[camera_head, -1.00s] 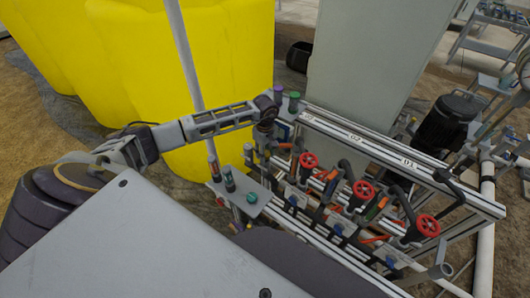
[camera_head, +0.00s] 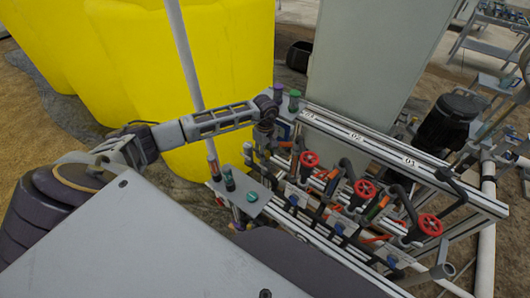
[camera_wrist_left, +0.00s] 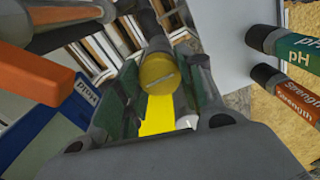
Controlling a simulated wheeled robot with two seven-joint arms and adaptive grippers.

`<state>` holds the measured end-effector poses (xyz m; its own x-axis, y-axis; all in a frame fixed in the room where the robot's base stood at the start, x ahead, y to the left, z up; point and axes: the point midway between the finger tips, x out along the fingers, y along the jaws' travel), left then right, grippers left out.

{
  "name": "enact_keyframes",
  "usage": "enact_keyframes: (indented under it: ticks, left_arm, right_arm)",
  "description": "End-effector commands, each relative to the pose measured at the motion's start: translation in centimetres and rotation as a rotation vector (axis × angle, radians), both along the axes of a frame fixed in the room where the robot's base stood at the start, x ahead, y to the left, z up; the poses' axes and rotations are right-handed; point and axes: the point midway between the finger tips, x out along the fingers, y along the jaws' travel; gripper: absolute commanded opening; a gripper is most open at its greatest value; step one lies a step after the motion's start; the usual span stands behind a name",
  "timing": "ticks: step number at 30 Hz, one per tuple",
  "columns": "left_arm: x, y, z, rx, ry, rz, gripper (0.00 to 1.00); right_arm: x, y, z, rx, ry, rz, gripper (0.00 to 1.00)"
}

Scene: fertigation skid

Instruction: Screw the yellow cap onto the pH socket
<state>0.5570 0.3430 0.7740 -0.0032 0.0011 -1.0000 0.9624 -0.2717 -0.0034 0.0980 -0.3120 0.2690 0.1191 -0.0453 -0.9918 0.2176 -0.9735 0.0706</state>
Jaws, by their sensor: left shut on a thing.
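The yellow cap (camera_wrist_left: 159,72) sits between the fingers of my left gripper (camera_wrist_left: 160,95) in the left wrist view, its round face towards the camera. The fingers are shut on it. A grey pipe piece (camera_wrist_left: 150,28) lies in line directly behind the cap. I cannot tell whether it is the pH socket or whether the cap touches it. A blue and white part with a pH label (camera_wrist_left: 88,92) is to the left. In the head view my left gripper (camera_head: 264,130) points down at the skid's left end, and the cap cannot be made out. My right gripper is not in view.
A green pH probe (camera_wrist_left: 290,46) and a red-brown Strength probe (camera_wrist_left: 288,92) are close on the right. An orange part (camera_wrist_left: 32,75) is close on the left. Red valve handwheels (camera_head: 364,189) line the skid. A yellow tank (camera_head: 190,70) stands behind my arm.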

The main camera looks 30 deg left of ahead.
Motion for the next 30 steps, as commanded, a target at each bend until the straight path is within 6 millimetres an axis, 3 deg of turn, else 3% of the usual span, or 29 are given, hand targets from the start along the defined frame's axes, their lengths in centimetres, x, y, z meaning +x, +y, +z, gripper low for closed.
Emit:
enact_keyframes:
  ticks: [23,30]
  left_arm:
    - [-0.03,0.0,-0.03,0.0,0.0,0.0,0.27]
    - [-0.03,0.01,-0.19,0.0,0.0,0.0,0.27]
  right_arm:
    - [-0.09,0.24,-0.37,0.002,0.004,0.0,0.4]
    - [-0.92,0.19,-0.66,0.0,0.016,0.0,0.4]
